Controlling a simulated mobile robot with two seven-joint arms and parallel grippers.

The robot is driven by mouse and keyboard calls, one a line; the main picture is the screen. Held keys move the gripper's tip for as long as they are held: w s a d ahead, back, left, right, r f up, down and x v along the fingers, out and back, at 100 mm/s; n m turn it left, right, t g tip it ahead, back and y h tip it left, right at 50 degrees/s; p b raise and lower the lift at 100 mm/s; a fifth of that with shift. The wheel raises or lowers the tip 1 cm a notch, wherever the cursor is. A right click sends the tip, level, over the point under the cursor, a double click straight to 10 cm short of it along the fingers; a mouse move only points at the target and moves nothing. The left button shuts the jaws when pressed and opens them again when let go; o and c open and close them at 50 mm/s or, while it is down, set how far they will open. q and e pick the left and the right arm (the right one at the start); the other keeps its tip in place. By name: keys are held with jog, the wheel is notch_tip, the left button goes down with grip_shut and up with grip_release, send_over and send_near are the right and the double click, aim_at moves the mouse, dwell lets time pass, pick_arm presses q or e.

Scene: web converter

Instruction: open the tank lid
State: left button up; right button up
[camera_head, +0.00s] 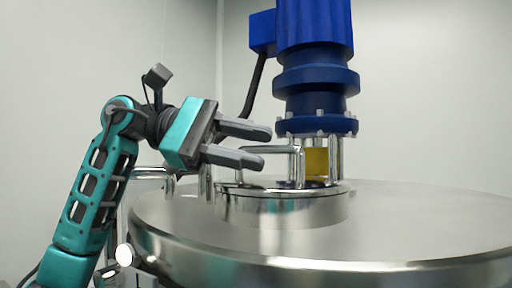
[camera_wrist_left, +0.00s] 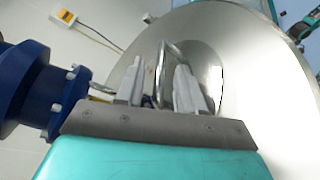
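The tank (camera_head: 420,222) is a wide polished steel vessel in the head view. A small round steel lid (camera_head: 283,208) is seated on its top, with a bent rod handle (camera_head: 268,149) standing above it. My left gripper (camera_head: 266,147) is open beside the handle, its fingers pointing right. In the left wrist view my left gripper (camera_wrist_left: 157,85) shows two spread fingers, with the handle (camera_wrist_left: 160,72) appearing between them. Whether the fingers touch the handle cannot be told. The lid (camera_wrist_left: 207,75) shows beyond the fingers.
A blue motor (camera_head: 316,70) on steel posts stands close behind the lid, with a yellow part (camera_head: 317,162) beneath it. A steel pipe (camera_head: 153,171) runs at the tank's left. The tank top to the right is clear.

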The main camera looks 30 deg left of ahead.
pick_arm(q)
jog(key=shift+w+d+f, duration=0.15)
jog(key=shift+d, duration=0.45)
grip_shut()
